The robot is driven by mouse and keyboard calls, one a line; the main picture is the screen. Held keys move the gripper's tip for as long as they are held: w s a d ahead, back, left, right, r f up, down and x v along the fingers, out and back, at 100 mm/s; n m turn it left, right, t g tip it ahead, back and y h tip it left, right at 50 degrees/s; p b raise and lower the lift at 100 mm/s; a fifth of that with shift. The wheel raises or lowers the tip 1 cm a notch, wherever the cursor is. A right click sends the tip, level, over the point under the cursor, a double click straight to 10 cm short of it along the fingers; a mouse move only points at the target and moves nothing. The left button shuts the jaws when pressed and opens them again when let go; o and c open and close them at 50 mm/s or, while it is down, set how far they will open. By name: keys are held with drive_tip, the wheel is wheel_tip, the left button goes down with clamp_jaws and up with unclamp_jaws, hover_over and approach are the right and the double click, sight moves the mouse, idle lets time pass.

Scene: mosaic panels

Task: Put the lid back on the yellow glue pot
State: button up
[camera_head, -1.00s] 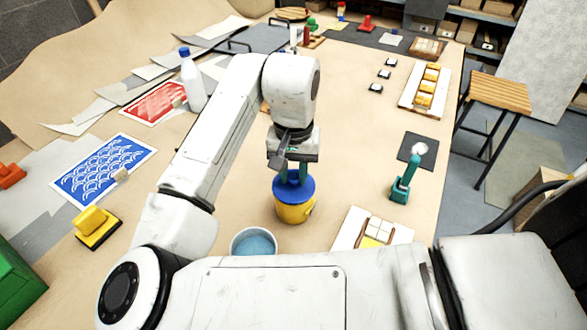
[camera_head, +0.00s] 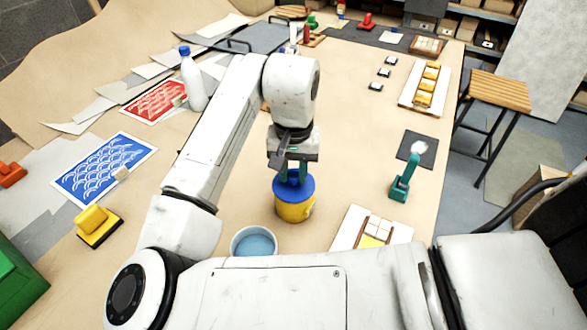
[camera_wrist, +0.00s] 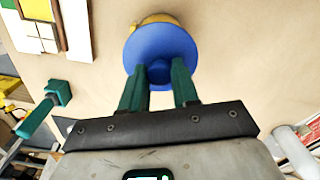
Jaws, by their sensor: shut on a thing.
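The yellow glue pot (camera_head: 292,209) stands upright on the table below my gripper. The blue lid (camera_head: 301,190) is on top of the pot and covers its mouth; I cannot tell whether it is fully seated. In the wrist view the blue lid (camera_wrist: 160,50) hides nearly all of the pot, with a yellow edge (camera_wrist: 155,18) showing past it. My gripper (camera_head: 291,176) is directly above the pot, pointing down. In the wrist view its green fingers (camera_wrist: 159,88) are shut on the lid's knob, one on each side.
A white tub with blue contents (camera_head: 235,243) stands just left of the pot. A panel with tiles (camera_head: 345,229) lies to the right, and a green-handled tool (camera_head: 400,189) is beyond it. A white bottle (camera_head: 194,88) stands further back left.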

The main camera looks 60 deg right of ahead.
drive_tip(key=o, duration=1.1)
drive_tip(key=shift+o, duration=0.4)
drive_tip(key=o, duration=0.4)
drive_tip(key=shift+r+p, duration=3.35)
drive_tip(key=shift+r, duration=0.2)
